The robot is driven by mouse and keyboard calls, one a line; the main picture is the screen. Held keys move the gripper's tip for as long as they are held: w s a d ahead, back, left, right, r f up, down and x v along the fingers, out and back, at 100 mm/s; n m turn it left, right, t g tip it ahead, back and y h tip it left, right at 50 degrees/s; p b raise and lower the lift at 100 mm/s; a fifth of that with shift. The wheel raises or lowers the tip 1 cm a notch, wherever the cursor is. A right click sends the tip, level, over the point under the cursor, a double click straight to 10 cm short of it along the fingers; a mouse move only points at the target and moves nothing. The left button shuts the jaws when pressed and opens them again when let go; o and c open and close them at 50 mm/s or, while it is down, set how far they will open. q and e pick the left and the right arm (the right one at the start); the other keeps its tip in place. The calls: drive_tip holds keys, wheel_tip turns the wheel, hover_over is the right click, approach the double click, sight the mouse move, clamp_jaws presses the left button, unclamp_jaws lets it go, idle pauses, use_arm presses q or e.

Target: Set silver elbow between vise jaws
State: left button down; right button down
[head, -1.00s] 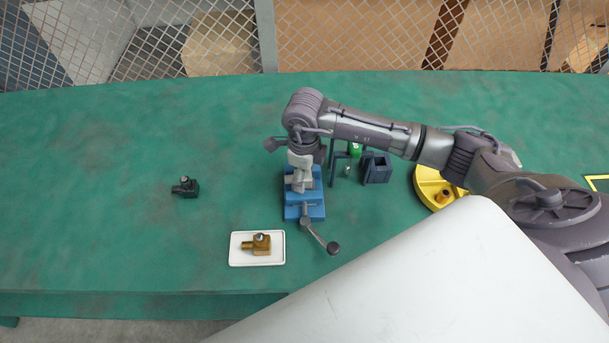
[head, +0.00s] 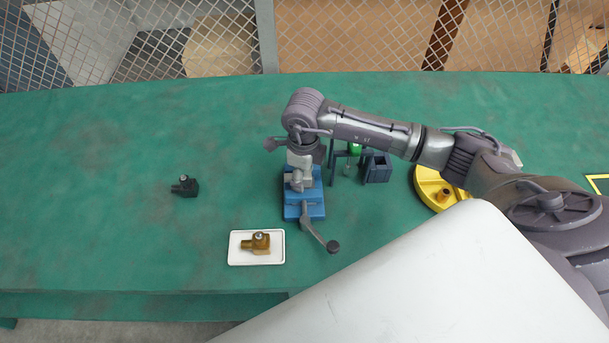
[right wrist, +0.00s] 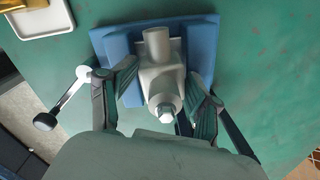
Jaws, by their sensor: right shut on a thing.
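The silver elbow (right wrist: 162,78) is light grey, with a round stub and a hex end. My right gripper (head: 297,180) is over the blue vise (head: 304,211), its fingers closed on both sides of the elbow. In the right wrist view the gripper (right wrist: 160,103) has one finger on each side of the elbow, and the blue vise (right wrist: 203,35) lies behind it. The elbow is in line with the space between the jaws; whether it rests on the vise bed I cannot tell. The elbow also shows in the head view (head: 297,182). My left gripper is out of view.
A brass elbow (head: 259,243) lies on a white tray (head: 238,259) in front. A black elbow (head: 185,187) is at left. The vise handle (head: 321,238) sticks out to the front right. A dark blue box (head: 376,169) and yellow round fixture (head: 428,189) stand right.

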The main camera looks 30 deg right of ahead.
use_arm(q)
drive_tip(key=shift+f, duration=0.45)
use_arm(e)
drive_tip(key=f, duration=0.1)
drive_tip(key=s+f, duration=0.1)
drive_tip(key=shift+s+a+f, duration=0.1)
drive_tip(key=shift+a+f, duration=0.1)
drive_tip(key=shift+f, duration=0.1)
drive_tip(key=c, duration=1.6)
unclamp_jaws()
drive_tip(key=shift+w+f, duration=0.2)
drive_tip(key=shift+w, duration=0.05)
drive_tip(key=shift+c, duration=0.2)
drive_tip(key=o, duration=1.4)
drive_tip(key=shift+w+f, duration=0.1)
drive_tip(key=shift+w, duration=0.1)
drive_tip(key=shift+o, duration=1.2)
drive_tip(key=shift+w+d, duration=0.1)
drive_tip(key=shift+w, duration=0.05)
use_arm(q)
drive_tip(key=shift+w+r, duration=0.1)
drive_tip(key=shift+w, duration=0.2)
use_arm(e)
drive_tip(key=shift+g, duration=0.3)
